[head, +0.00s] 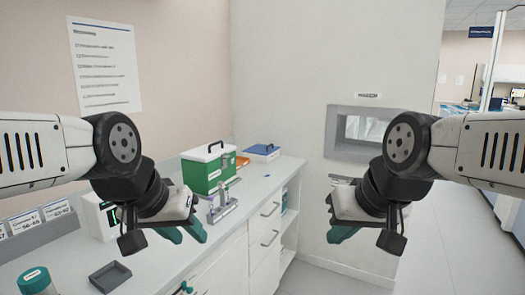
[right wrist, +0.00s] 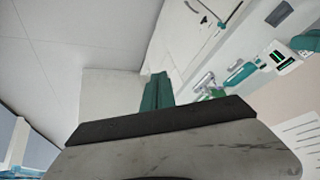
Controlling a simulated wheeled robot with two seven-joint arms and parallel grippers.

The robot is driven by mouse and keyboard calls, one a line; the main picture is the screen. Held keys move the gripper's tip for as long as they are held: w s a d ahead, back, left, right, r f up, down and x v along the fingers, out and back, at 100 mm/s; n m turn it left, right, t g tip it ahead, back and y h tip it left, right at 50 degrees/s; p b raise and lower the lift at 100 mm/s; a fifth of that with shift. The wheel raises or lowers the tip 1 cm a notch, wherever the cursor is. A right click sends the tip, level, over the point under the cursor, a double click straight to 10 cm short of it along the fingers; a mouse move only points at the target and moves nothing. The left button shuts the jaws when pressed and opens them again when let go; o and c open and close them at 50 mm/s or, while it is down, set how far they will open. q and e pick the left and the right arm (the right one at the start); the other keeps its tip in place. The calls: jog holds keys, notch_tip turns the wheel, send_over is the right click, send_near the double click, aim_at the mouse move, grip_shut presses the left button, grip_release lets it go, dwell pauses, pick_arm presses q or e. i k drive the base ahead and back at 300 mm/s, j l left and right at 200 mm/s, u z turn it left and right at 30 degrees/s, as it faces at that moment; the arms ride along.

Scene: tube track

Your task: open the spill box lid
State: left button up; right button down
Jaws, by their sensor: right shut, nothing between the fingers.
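The spill box appears to be the green box (head: 208,176) on the white counter. Its white lid (head: 208,151) with a black handle sits flat on top, closed. My left gripper (head: 182,232) is in front of the box, nearer to me, with its teal fingers apart and empty. My right gripper (head: 341,234) is to the right of the counter, well away from the box, with its fingers together. In the right wrist view its teal fingers (right wrist: 156,92) are shut with nothing between them. I cannot make out the box clearly there.
A grey metal fixture (head: 222,205) stands just in front of the box. A white device (head: 103,217), a dark tray (head: 110,277) and a teal-capped jar (head: 35,281) are at the left. A wall hatch (head: 345,150) is at the right.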

aim_at(258, 149)
jog(key=u, duration=0.55)
jog(key=i+l+u, duration=0.3)
jog(key=u, duration=0.15)
jog(key=i+l+u, duration=0.15)
jog(key=l+u, duration=0.25)
jog(key=l, duration=0.15)
jog(key=i+l+u, duration=0.1)
jog(key=l, duration=0.4)
jog(key=i+l+u, duration=0.1)
jog(key=l, duration=0.35)
jog(key=i+l+u, duration=0.1)
jog(key=l, duration=0.45)
jog(key=i+l+u, duration=0.1)
jog(key=l, duration=0.4)
jog(key=i+l+u, duration=0.1)
jog(key=l, duration=0.4)
jog(key=i+l, duration=0.1)
jog(key=l, duration=0.3)
jog(key=i+l, duration=0.1)
jog(key=l, duration=0.25)
jog(key=i+l, duration=0.1)
jog(key=l, duration=0.3)
